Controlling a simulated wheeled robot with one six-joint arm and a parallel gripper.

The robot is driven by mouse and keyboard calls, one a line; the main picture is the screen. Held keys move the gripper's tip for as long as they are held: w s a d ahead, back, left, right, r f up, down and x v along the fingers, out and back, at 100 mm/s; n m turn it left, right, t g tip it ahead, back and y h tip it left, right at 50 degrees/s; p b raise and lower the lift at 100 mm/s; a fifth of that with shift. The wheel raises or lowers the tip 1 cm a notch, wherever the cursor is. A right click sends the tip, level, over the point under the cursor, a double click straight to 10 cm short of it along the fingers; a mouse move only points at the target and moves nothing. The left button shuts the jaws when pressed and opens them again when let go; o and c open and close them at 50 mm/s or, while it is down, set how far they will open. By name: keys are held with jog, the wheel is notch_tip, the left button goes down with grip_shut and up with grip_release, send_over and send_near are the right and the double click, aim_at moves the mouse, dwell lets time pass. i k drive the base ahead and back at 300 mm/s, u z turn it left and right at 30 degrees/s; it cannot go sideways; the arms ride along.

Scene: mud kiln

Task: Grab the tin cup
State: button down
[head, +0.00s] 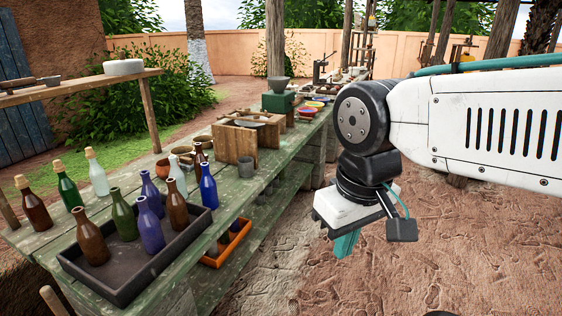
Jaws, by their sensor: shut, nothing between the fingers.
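My gripper (346,244) hangs off the table's right side, over the bare ground, pointing down. Its teal fingers are shut and empty. It is well apart from the cup, to the right of it and nearer to me.
A dark tray (102,288) of bottles fills the near end of the table, with more bottles behind it. A green grinder (278,102) and coloured bowls stand farther back. An orange crate (228,246) sits below. Open ground lies to the right.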

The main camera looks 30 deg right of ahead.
aim_at(246, 164)
jog(key=z, duration=0.3)
jog(key=i, duration=0.65)
jog(key=u, duration=0.05)
jog(key=k, duration=0.55)
jog(key=z, duration=0.6)
jog(key=i, duration=1.3)
jog(key=z, duration=0.15)
